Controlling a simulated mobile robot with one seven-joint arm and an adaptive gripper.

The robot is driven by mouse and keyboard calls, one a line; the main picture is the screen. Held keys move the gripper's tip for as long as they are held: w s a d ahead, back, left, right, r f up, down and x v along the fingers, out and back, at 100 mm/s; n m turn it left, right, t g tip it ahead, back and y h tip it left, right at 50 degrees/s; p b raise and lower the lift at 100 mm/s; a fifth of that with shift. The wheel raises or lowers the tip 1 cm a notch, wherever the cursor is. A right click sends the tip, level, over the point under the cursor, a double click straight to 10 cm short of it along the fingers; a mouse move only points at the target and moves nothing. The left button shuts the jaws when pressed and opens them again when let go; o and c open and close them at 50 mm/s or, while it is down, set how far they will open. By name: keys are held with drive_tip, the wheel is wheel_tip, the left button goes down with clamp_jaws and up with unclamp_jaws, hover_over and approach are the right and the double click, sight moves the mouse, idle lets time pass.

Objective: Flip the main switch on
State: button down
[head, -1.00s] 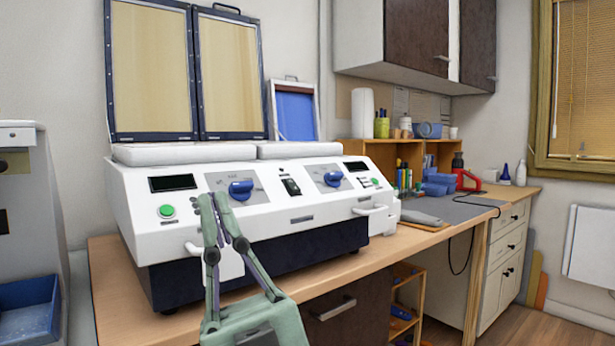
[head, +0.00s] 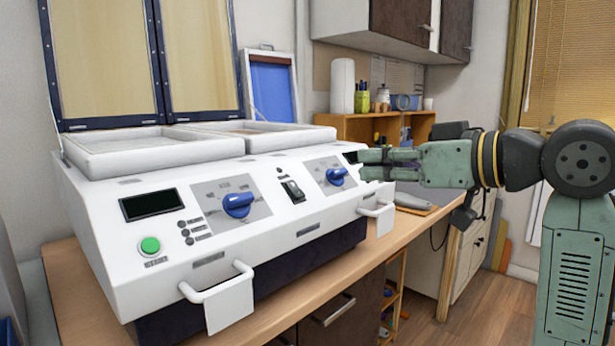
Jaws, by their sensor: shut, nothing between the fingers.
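The white forming machine (head: 275,240) stands on a wooden bench. Its main switch (head: 292,191), a black rocker in a dark frame, sits mid-panel between two blue knobs, left (head: 238,205) and right (head: 336,176). I cannot tell which way the rocker is tipped. My gripper (head: 362,164) points left from the right side, with its fingers in front of the machine's right end, to the right of the switch and apart from it. The fingers are shut with nothing between them. They hide part of the right display and the controls there.
A green button (head: 150,245) and a dark display (head: 151,204) are at the panel's left. Handles (head: 222,290) stick out from the front, and another (head: 376,212) is below my fingers. Two framed lids (head: 105,60) stand raised behind. Space before the switch is clear.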

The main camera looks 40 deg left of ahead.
drive_tip(key=p, duration=0.2)
approach(294, 183)
wheel_tip(294, 183, up, 3)
drive_tip(key=a, duration=0.2)
drive_tip(key=shift+w+a+f+p, duration=0.1)
drive_tip(key=shift+a+f+p, duration=0.25)
drive_tip(key=shift+a+f, duration=0.45)
drive_tip(key=shift+w+a+f+p, duration=0.1)
drive_tip(key=shift+a+f+p, duration=0.35)
drive_tip(key=shift+f, duration=0.6)
drive_tip(key=shift+a, duration=0.1)
drive_tip(key=f+y+b, duration=0.1)
drive_tip(key=b, duration=0.2)
drive_tip(key=shift+a+f, duration=0.15)
drive_tip(key=shift+f, duration=0.2)
drive_tip(key=shift+r+p, duration=0.35)
drive_tip(key=shift+r, duration=0.15)
